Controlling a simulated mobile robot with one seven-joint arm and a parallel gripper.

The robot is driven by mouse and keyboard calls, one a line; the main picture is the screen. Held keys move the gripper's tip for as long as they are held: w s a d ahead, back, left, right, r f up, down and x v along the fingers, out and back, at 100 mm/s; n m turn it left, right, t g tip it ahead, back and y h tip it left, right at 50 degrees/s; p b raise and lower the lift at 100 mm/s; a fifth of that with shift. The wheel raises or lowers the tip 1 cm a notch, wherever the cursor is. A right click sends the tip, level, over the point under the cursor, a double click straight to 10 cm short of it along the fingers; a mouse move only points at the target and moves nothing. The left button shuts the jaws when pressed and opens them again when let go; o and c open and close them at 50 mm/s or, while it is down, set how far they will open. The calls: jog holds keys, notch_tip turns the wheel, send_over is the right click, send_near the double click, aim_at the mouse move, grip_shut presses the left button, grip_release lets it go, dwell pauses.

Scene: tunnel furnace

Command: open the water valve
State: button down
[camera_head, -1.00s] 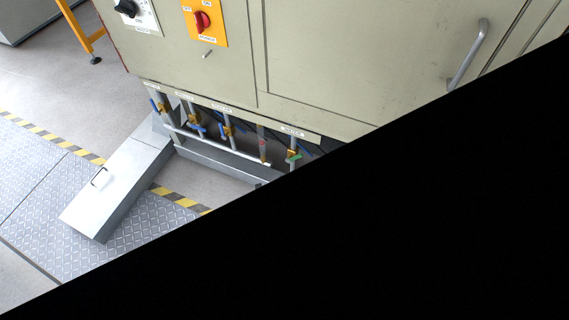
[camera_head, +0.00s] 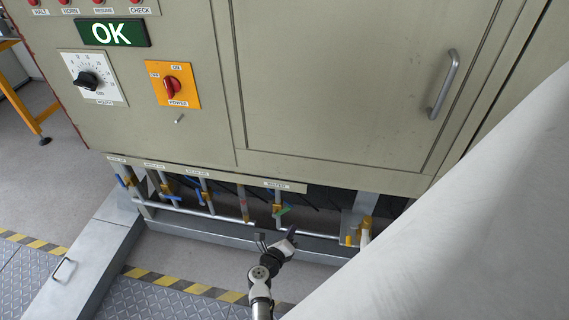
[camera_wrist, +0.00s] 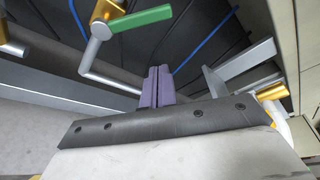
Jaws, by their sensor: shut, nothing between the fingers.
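The water valve has a green lever (camera_head: 284,211) on a brass body, on the pipe below the "WATER" label (camera_head: 276,185) at the cabinet's lower edge. In the wrist view the green lever (camera_wrist: 140,20) is near the top, sticking out sideways from its brass body (camera_wrist: 105,14) and slightly tilted. My gripper (camera_head: 291,231) is just below and in front of the lever in the head view. Its purple fingers are closed together with nothing between them, and they also show in the wrist view (camera_wrist: 157,85), apart from the lever.
Several other valves with blue levers (camera_head: 169,195) stand to the left. A horizontal pipe (camera_head: 200,213) runs below them. A brass fitting (camera_head: 366,226) is to the right. The cabinet (camera_head: 190,125) overhangs the pipes. A grey metal cover (camera_head: 75,262) lies on the floor at left.

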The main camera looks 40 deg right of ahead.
aim_at(285, 211)
jog(key=w, duration=0.1)
jog(key=w+d+r, duration=0.1)
jog(key=w, duration=0.1)
jog(key=w+p, duration=0.1)
jog(key=shift+w+d+r, duration=0.2)
jog(key=shift+d+r, duration=0.05)
jog(key=shift+d, duration=0.15)
jog(key=shift+w+a+r+n, duration=0.2)
jog(key=shift+r+n, duration=0.15)
jog(key=shift+n, duration=0.35)
jog(key=shift+w+a+r+n+h+p, duration=0.35)
jog(key=shift+n+h, duration=0.25)
jog(key=shift+n, duration=0.3)
jog(key=shift+w+a+r+n+h, duration=0.25)
jog(key=shift+w+n+h, duration=0.1)
jog(key=shift+n, duration=0.5)
jog(key=shift+w+a+r+n+h, duration=0.1)
jog(key=shift+w+a+n+h, duration=0.2)
jog(key=shift+n, duration=0.55)
jog(key=shift+d, duration=0.1)
